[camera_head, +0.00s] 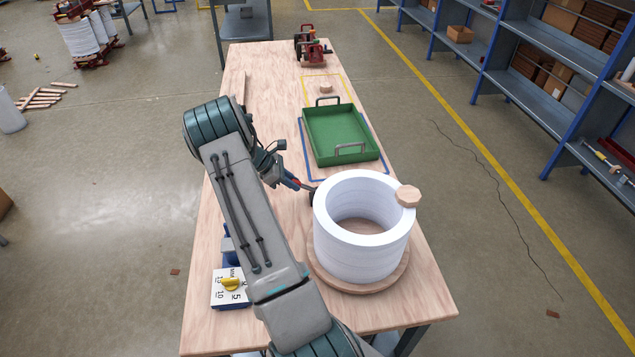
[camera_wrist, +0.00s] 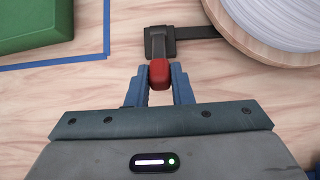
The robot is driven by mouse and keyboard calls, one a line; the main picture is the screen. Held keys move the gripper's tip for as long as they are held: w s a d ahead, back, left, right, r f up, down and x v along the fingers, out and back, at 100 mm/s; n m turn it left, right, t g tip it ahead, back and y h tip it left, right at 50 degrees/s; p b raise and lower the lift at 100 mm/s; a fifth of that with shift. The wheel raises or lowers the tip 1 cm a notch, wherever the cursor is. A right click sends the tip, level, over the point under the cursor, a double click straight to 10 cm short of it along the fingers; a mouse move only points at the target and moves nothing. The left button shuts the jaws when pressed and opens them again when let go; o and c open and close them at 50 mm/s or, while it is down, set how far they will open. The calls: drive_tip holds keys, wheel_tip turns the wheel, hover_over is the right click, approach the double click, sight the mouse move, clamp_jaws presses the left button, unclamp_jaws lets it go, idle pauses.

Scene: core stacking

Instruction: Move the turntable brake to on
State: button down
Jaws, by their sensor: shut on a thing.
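The turntable brake shows in the wrist view as a dark lever (camera_wrist: 157,46) with a red tip (camera_wrist: 160,74), mounted on a dark bracket that reaches to the turntable. My gripper (camera_wrist: 160,88) is shut on the red tip, one blue finger on each side. In the head view my gripper (camera_head: 300,185) is at the left of the turntable, and my arm partly hides that area. The round wooden turntable (camera_head: 350,287) carries a stack of white rings (camera_head: 362,250). I cannot tell from the lever which brake setting it is in.
A green tray (camera_head: 340,133) with two handles stands behind the rings inside blue tape. A small wooden block (camera_head: 408,196) sits on the stack's right rim. A dial box with a yellow knob (camera_head: 232,284) is at front left. Red devices (camera_head: 312,50) stand at the far end.

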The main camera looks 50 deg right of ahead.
drive_tip(key=shift+w+a+f, duration=0.1)
drive_tip(key=shift+a+f, duration=0.05)
drive_tip(key=shift+w+a+f+b, duration=0.2)
drive_tip(key=shift+f+b, duration=0.2)
drive_tip(key=shift+f, duration=0.15)
drive_tip(key=shift+w+a+f+b, duration=0.2)
drive_tip(key=shift+f+b, duration=0.2)
drive_tip(key=shift+f, duration=0.15)
drive_tip(key=c, duration=1.2)
unclamp_jaws()
drive_tip(key=shift+r, duration=0.1)
drive_tip(key=shift+s, duration=0.1)
drive_tip(key=b+v, duration=0.2)
drive_tip(key=v, duration=1.1)
drive_tip(key=shift+w+a+r, duration=0.2)
drive_tip(key=shift+w+r, duration=0.05)
